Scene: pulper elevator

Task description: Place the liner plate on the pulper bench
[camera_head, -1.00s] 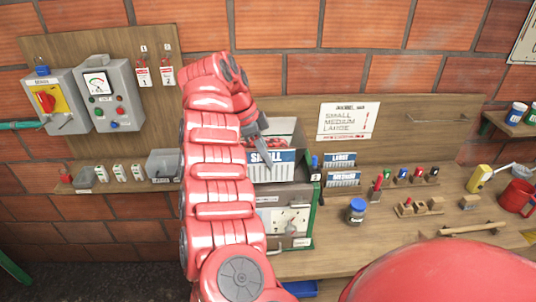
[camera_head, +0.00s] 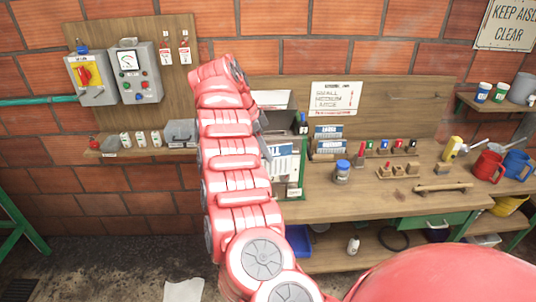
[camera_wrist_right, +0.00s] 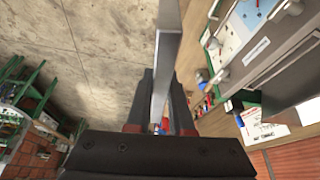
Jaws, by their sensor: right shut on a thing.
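My right gripper (camera_wrist_right: 160,100) is shut on a flat grey plate (camera_wrist_right: 168,45), seen nearly edge-on in the right wrist view; I take it to be the liner plate. In the head view my right arm reaches up the middle and mostly hides its gripper (camera_head: 262,126), so the plate's shape is unclear there. The gripper is in front of or beside the grey machine (camera_head: 293,173) at the left end of the wooden bench (camera_head: 325,202). I cannot tell whether the plate touches anything. My left gripper is not in view.
Control boxes (camera_head: 138,75) hang at left above a shelf (camera_head: 140,151). A blue bin (camera_head: 298,240) sits below.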

